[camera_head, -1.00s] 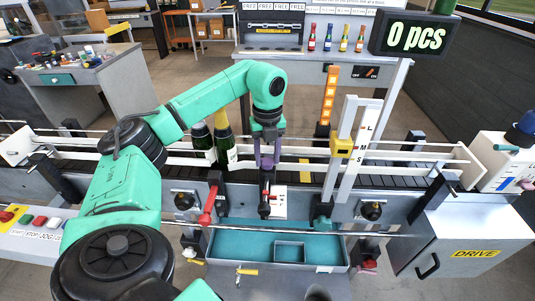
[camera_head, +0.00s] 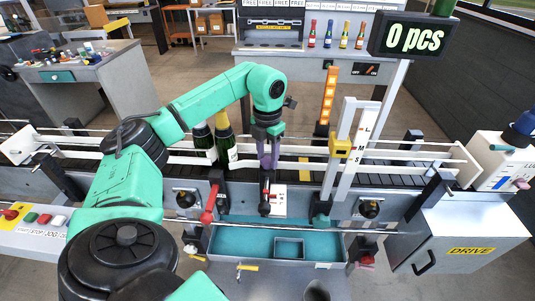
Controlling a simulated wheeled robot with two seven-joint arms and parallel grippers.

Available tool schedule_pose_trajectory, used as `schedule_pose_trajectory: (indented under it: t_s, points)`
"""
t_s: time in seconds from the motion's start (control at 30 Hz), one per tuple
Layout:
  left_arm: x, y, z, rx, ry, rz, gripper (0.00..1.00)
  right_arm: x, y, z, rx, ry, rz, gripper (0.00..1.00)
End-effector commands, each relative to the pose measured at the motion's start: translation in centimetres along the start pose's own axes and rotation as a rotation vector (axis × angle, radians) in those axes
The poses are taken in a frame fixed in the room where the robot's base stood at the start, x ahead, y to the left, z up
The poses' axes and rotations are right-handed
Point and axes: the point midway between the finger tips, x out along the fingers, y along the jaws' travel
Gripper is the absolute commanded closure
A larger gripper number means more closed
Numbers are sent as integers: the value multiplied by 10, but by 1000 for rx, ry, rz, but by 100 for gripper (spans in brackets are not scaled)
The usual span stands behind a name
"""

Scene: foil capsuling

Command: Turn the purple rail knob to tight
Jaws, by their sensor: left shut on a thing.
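My left gripper (camera_head: 266,192) points down over the front side of the conveyor, in the middle of the view. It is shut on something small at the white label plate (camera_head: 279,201). The purple rail knob is mostly hidden by the fingers, and I cannot read which way it is turned. Dark and purple parts show at the gripper, and I cannot tell which belong to the knob. My right gripper is not in view.
A red lever (camera_head: 207,216) stands just left of the gripper. Two dark bottles (camera_head: 224,142) stand on the conveyor behind it. A teal tray (camera_head: 250,246) lies below. The yellow-clamped L-M-S post (camera_head: 347,150) rises to the right, beyond it the DRIVE box (camera_head: 440,258).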

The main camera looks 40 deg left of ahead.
Motion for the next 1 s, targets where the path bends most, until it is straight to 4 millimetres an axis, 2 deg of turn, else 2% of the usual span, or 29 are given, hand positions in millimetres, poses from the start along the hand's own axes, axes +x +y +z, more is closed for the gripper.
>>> schedule_pose_trajectory:
  t_s: [0.6,1.0]
  points:
    - [-2,0,1,576,-4,1,100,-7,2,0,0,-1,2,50]
    - [-2,0,1,839,-5,1,100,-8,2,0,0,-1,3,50]
